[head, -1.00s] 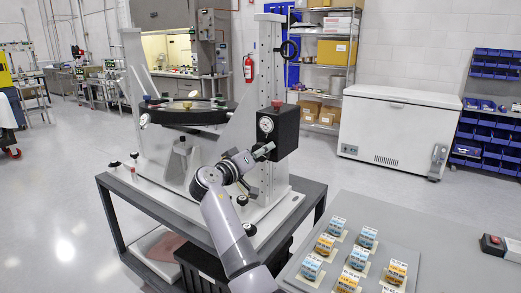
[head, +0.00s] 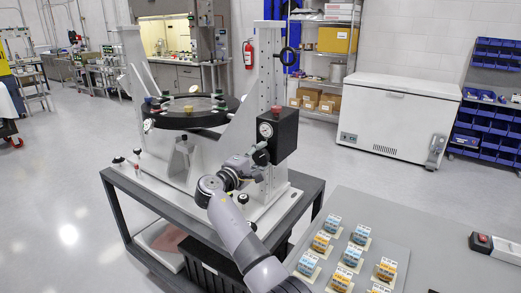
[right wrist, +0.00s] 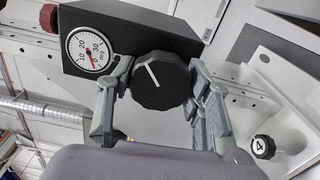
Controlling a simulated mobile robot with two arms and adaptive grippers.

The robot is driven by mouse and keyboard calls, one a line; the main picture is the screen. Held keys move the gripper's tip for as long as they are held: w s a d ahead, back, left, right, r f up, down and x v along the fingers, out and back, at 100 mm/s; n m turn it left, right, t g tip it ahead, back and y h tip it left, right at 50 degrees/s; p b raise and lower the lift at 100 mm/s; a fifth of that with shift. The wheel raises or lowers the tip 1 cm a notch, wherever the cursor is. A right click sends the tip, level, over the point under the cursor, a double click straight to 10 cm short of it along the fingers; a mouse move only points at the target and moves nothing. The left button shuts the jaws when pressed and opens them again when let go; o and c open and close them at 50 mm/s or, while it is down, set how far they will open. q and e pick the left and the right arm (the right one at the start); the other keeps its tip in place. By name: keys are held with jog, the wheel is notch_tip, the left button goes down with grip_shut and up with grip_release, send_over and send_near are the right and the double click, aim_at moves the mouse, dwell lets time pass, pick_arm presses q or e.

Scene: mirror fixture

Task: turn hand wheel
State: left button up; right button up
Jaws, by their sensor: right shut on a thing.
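The hand wheel (right wrist: 163,82) is a black ribbed knob with a white line, on the face of a black box (head: 286,130). A round white dial (right wrist: 89,50) marked in degrees sits on the box beside the knob; its red needle points near 0. The dial also shows in the head view (head: 266,130). My right gripper (right wrist: 160,85) has one grey finger on each side of the knob and is shut on it. In the head view, my right gripper (head: 259,156) covers the knob. My left gripper is not in view.
The mirror fixture with a round black-rimmed mirror (head: 187,122) stands on a grey cart (head: 165,204). A second black knob marked 4 (right wrist: 264,146) is near the right gripper. A grey table (head: 430,250) at front right bears several small blue and orange blocks.

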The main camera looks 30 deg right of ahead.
jog(key=n+p, duration=0.1)
jog(key=n, duration=0.1)
jog(key=n+p, duration=0.1)
jog(key=p, duration=0.1)
jog(key=n+p, duration=0.1)
jog(key=n, duration=0.1)
jog(key=shift+r+n+p, duration=0.3)
jog(key=shift+r+p, duration=0.05)
jog(key=shift+p, duration=0.05)
jog(key=shift+f+n+p, duration=0.15)
jog(key=shift+n+p, duration=0.65)
jog(key=shift+n, duration=0.2)
jog(key=shift+f+n+p, duration=0.1)
jog(key=shift+n+p, duration=0.7)
jog(key=shift+n, duration=0.2)
jog(key=shift+f, duration=0.1)
jog(key=o, duration=1.2)
jog(key=shift+w+f, duration=0.1)
jog(key=shift+c, duration=0.2)
jog(key=v, duration=1.2)
